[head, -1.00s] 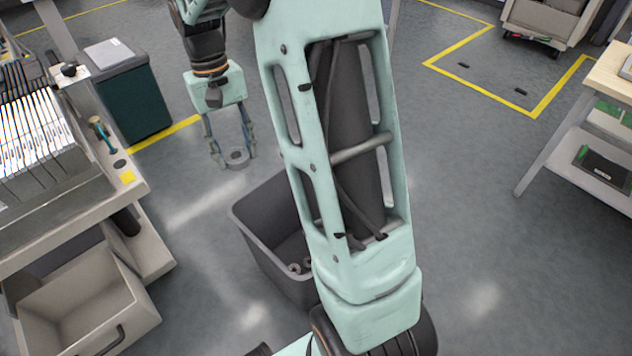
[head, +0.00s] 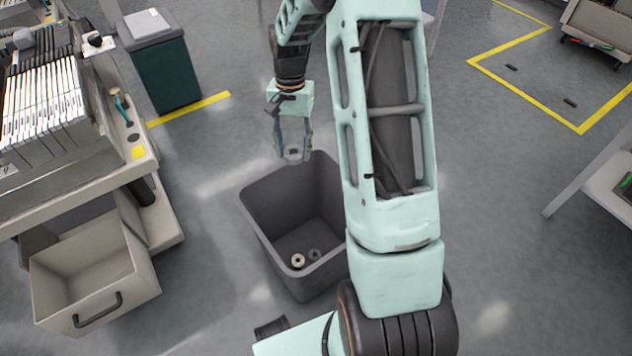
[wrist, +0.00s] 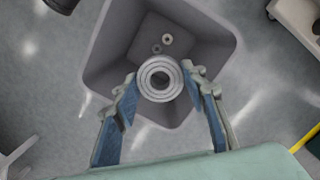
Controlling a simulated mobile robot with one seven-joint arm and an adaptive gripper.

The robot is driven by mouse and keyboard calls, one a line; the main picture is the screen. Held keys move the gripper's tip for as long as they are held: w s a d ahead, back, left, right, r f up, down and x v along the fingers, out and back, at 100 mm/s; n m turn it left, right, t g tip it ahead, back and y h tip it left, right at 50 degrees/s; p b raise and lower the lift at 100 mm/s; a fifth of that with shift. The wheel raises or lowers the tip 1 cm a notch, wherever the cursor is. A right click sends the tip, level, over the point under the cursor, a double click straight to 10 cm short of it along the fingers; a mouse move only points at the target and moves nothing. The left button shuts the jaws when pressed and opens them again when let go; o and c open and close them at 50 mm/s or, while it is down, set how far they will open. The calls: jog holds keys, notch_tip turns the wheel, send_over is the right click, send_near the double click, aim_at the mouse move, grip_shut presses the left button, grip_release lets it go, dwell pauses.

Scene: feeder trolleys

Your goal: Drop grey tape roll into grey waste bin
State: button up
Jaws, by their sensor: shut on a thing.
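The grey tape roll (wrist: 160,79) is held between the fingertips of my gripper (wrist: 162,84), which is shut on it. In the head view my gripper (head: 293,152) hangs at the far edge of the grey waste bin, and the roll (head: 293,154) shows small between its fingers. The grey waste bin (head: 268,222) stands open on the floor, and in the wrist view its rim (wrist: 96,50) surrounds much of the space below the roll. Two small rolls (head: 298,260) lie on the bin's floor. My arm hides part of the bin's right side in the head view.
A trolley (head: 75,195) with a rack of reels and an open drawer (head: 95,275) stands left of the bin. A dark green bin with a grey lid (head: 165,70) stands behind. A workbench (head: 610,185) is at the right. The floor around the bin is mostly clear.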

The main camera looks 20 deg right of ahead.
jog(key=d+f+m+b, duration=0.2)
jog(key=f+m, duration=0.2)
jog(key=f, duration=0.7)
jog(key=d+f+m+y+b, duration=0.1)
jog(key=d+f+m, duration=0.2)
jog(key=f, duration=0.9)
jog(key=shift+d+f+m+t+b, duration=0.15)
jog(key=shift+d+m+t+b, duration=0.25)
jog(key=shift+m, duration=0.6)
jog(key=shift+s, duration=0.1)
jog(key=o, duration=1)
notch_tip(320, 180, up, 12)
jog(key=d, duration=0.1)
jog(key=shift+w+d, duration=0.2)
jog(key=shift+d, duration=0.1)
